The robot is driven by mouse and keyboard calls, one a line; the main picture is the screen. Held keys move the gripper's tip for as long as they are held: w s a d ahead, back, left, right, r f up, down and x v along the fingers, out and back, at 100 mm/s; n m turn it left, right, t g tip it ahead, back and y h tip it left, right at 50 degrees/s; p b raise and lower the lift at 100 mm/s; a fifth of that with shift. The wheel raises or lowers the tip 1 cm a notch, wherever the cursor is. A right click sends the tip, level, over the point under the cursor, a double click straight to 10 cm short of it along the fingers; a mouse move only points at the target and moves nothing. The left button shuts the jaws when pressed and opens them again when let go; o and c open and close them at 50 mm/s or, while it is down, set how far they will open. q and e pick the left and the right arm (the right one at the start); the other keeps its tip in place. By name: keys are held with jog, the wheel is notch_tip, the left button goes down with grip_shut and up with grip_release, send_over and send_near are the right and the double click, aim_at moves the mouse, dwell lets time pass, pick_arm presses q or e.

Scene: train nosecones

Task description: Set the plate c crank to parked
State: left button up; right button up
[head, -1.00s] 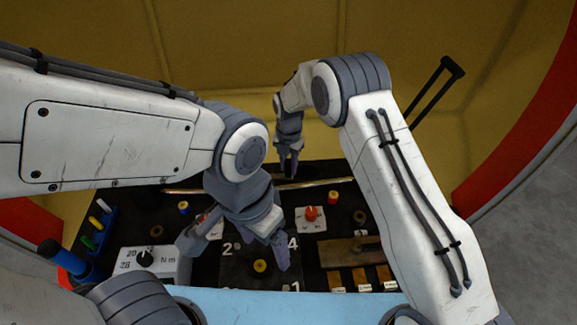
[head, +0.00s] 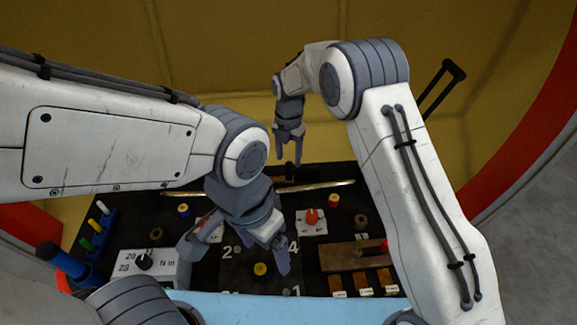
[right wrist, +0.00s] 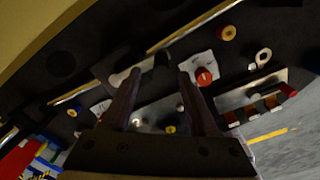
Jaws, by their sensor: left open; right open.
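The crank is hard to single out, and no plate letter is readable. A black upright knob (head: 290,172) stands at the back edge of the dark panel (head: 235,180). It may be the crank's handle. In the right wrist view the black knob (right wrist: 161,62) shows between the fingers, on a grey strip with a pale round end (right wrist: 118,78). My right gripper (head: 288,160) is open above it, pointing down; whether it touches the knob cannot be told. My left gripper (head: 275,262) is open over the numbered plate (head: 235,272) near the yellow knob (head: 260,269).
A red knob (head: 311,216) stands on a white plate. A brown plate (head: 345,256) with orange-brown blocks lies at the right. A white dial box (head: 150,266) and a blue rack (head: 100,236) are at the left. A yellow curved wall (head: 240,60) rises behind the panel.

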notch_tip(320, 180, up, 5)
jog(key=shift+f, duration=0.1)
dwell(0.5)
jog(key=shift+s+r, duration=0.2)
jog(key=shift+r, duration=0.1)
jog(key=s+r+m+p, duration=0.1)
jog(key=s+r+m, duration=0.5)
jog(key=s, duration=0.3)
jog(key=s+r+m, duration=0.5)
jog(key=s+m, duration=0.1)
jog(key=s, duration=0.4)
jog(key=s+d+m, duration=0.3)
jog(key=s+m, duration=0.2)
jog(key=s, duration=0.3)
jog(key=s+d+m+y+p, duration=0.1)
jog(key=s+d+m, duration=0.3)
jog(key=s+m, duration=0.2)
jog(key=shift+s, duration=0.85)
